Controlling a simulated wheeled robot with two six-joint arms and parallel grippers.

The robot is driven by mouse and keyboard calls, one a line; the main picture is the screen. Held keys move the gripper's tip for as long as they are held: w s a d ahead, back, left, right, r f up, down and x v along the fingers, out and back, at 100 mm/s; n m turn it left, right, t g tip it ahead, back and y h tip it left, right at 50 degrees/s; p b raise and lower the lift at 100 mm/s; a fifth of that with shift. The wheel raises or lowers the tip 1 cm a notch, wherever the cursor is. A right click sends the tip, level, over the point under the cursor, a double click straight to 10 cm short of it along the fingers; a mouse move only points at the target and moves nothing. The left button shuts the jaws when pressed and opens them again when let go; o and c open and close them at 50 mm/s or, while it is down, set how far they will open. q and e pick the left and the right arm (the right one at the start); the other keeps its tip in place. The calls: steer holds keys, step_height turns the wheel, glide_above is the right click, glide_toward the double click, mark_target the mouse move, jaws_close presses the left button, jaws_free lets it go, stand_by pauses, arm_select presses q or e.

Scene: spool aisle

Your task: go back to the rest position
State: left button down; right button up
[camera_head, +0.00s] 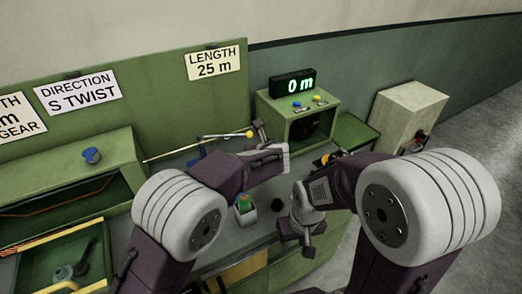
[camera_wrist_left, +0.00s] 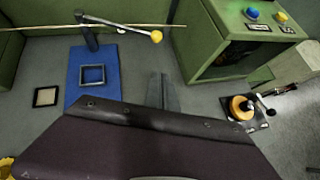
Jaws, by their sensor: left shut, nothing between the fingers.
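My left gripper (camera_head: 259,127) reaches over the grey bench towards the counter box. In the left wrist view its fingers (camera_wrist_left: 162,92) are together, with nothing between them, over bare bench right of a blue plate (camera_wrist_left: 76,72). My right gripper (camera_head: 309,251) points down near the front edge of the bench. It is small and dark, and I cannot tell how its fingers stand. I see nothing held in it.
A green box (camera_head: 290,118) carries a display reading 0 m. A yellow-topped crank (camera_wrist_left: 241,107) stands at right.

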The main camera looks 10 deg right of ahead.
arm_select(q)
steer(key=w+a+r+n+y, duration=0.2)
steer(key=a, duration=0.7)
steer(key=w+a+r+n+y, duration=0.1)
steer(key=w+a+r+n, duration=0.15)
steer(key=a, duration=0.75)
steer(key=s+a+f+n+g+y, duration=0.1)
steer(key=s+a+f+n+g, duration=0.1)
steer(key=s+a+n, duration=0.3)
steer(key=s+a+f+n+g, duration=0.1)
steer(key=s+a+f+n, duration=0.1)
steer(key=a, duration=0.6)
steer(key=s+f+n+g+h, duration=0.1)
steer(key=s+f+n, duration=0.3)
steer(key=s+n, duration=0.4)
steer(key=s+f+n+g+h, duration=0.1)
steer(key=s+f+n+g, duration=0.2)
steer(key=s+n, duration=0.5)
steer(key=s+f+n+g+h, duration=0.1)
steer(key=s+f+n+g, duration=0.1)
steer(key=s+f+n, duration=0.3)
steer(key=shift+s+a+n, duration=0.2)
steer(key=shift+s+n, duration=0.6)
steer(key=shift+s, duration=0.05)
steer(key=shift+s+a+n, duration=0.2)
steer(key=shift+s+n, duration=0.55)
steer(key=shift+s, duration=0.1)
steer(key=shift+w+n, duration=0.35)
steer(key=shift+n, duration=0.55)
steer(key=shift+s, duration=0.1)
